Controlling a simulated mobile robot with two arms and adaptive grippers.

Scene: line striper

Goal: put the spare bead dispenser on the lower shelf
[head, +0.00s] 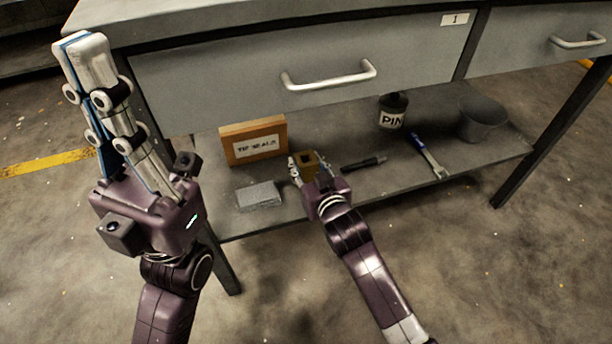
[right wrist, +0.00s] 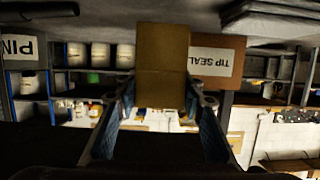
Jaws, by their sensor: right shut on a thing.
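My right gripper (head: 308,170) is shut on a small brown box-shaped thing (head: 309,158), which seems to be the spare bead dispenser. It has a dark square opening facing the head camera. In the right wrist view the same brown box (right wrist: 163,65) sits between the two fingers. The gripper is over the front part of the grey lower shelf (head: 375,187), under the drawers. I cannot tell whether the box touches the shelf. My left gripper (head: 86,50) points up at the left, away from the shelf, seen side-on, so its finger gap is unclear.
On the shelf are a TIP SEALS box (head: 254,142), a grey block (head: 258,195), a dark rod-like tool (head: 365,163), a black PIN container (head: 393,110), a blue-handled wrench (head: 427,155) and a grey bucket (head: 482,119). A drawer (head: 300,85) overhangs the shelf.

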